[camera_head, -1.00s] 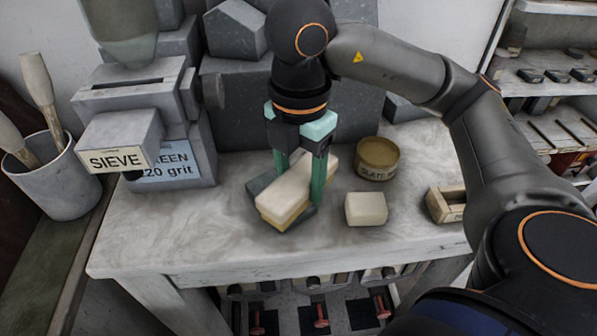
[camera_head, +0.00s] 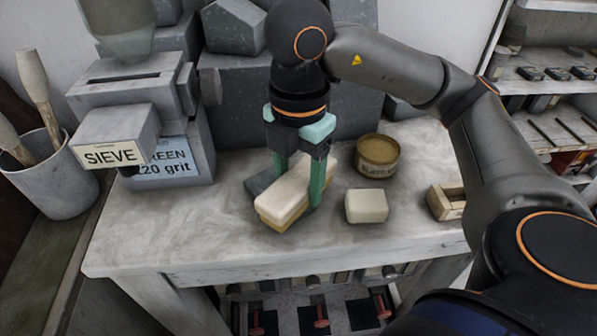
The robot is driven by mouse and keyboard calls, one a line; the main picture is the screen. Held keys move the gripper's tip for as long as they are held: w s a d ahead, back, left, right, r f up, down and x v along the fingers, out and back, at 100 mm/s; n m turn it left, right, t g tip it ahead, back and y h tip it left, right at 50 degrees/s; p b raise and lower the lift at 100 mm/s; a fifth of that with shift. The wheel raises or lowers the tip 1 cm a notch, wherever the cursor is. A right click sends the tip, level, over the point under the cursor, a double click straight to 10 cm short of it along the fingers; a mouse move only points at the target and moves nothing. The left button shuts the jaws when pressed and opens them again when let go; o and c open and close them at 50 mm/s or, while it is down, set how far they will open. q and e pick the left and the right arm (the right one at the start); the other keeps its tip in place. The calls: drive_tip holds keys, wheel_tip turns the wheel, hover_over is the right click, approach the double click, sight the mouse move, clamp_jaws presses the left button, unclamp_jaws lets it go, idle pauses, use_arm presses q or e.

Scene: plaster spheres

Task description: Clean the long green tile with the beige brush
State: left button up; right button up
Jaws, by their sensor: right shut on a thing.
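My right gripper (camera_head: 300,178) points down and is shut on the beige brush (camera_head: 285,196), a long pale block with a yellowish lower layer. The brush lies slantwise over a dark grey-green tile (camera_head: 259,183) on the worktop. The tile shows mainly at the brush's far left side; the rest is hidden under the brush and fingers. Whether the brush touches the tile is hard to tell. My left gripper is not in view.
On the grey worktop (camera_head: 190,235), a pale block (camera_head: 366,206), a round labelled tin (camera_head: 377,157) and a small wooden box (camera_head: 447,202) stand right of the brush. A sieve machine (camera_head: 115,145) stands left. The front left worktop is clear.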

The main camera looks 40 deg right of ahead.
drive_tip(key=shift+w+d, duration=0.25)
drive_tip(key=shift+d, duration=0.85)
drive_tip(key=shift+s+a+r+p, duration=0.1)
drive_tip(key=shift+s+a+p, duration=0.05)
drive_tip(key=shift+a, duration=0.35)
drive_tip(key=shift+s+a+p, duration=0.1)
drive_tip(key=shift+a+p, duration=0.05)
drive_tip(key=shift+a, duration=0.35)
drive_tip(key=shift+s+a, duration=0.15)
drive_tip(key=shift+a, duration=0.45)
drive_tip(key=shift+s+a, duration=0.15)
drive_tip(key=shift+a, duration=0.45)
drive_tip(key=shift+w+d, duration=0.2)
drive_tip(key=shift+d, duration=0.5)
drive_tip(key=shift+w+d+b, duration=0.2)
drive_tip(key=shift+d, duration=0.55)
drive_tip(key=shift+w+d+b, duration=0.15)
drive_tip(key=shift+d, duration=0.6)
